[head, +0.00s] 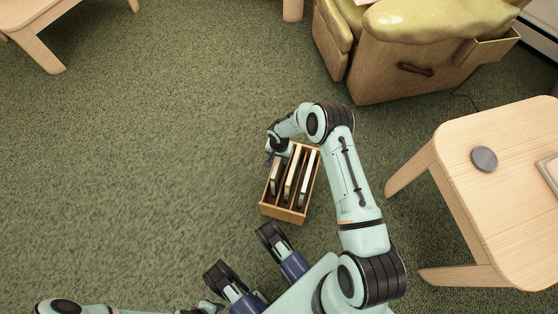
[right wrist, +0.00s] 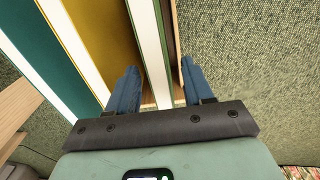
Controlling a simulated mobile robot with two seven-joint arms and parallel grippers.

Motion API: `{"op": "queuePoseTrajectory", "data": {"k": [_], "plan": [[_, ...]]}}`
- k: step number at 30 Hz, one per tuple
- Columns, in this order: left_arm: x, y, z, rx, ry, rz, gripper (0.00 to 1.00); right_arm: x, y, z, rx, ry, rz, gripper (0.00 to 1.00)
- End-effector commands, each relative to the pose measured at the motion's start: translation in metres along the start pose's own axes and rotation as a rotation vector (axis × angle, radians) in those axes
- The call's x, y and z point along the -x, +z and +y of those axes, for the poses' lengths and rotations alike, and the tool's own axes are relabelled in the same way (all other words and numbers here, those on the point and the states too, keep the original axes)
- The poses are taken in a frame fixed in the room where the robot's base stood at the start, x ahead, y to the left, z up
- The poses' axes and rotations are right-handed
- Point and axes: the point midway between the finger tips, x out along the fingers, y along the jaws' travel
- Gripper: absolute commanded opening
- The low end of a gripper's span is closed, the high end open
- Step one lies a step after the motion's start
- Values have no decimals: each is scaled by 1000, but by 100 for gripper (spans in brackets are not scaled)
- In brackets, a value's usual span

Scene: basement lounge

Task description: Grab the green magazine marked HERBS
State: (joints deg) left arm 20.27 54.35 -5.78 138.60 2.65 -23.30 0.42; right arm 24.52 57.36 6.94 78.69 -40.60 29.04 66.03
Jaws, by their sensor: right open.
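A wooden rack (head: 284,213) stands on the carpet with several upright magazines in it. In the right wrist view, a magazine with white page edges and a thin dark green cover edge (right wrist: 169,42) stands between the fingers of my right gripper (right wrist: 157,88). The fingers are open, one on each side of it, with no clear grip. The word HERBS cannot be read from here. In the head view my right gripper (head: 277,156) is over the far left part of the rack, partly hidden by the wrist.
A yellow magazine (right wrist: 105,38) and a teal one (right wrist: 38,62) stand beside it in the rack. A wooden table (head: 510,140) with a grey disc (head: 484,159) is at right. An olive armchair (head: 410,65) stands behind. The carpet left of the rack is clear.

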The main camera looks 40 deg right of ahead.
Motion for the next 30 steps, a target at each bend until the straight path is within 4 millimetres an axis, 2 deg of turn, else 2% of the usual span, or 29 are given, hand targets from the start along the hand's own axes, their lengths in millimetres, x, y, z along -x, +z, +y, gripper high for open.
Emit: {"op": "queuePoseTrajectory", "data": {"k": [2,9,14,25,30], "plan": [[-2,3,-3,5,-6,-12,43,-6,0,0,0,0,0,51],[-2,4,-3,5,-7,-15,43,-6,-1,0,-1,0,1,51],[-2,4,-3,4,-6,-14,43,-6,0,0,-1,0,1,0],[-1,3,-2,3,-5,-10,43,-4,0,0,0,0,1,0],[3,-3,3,-5,6,12,43,10,-1,0,0,-1,3,0]]}}
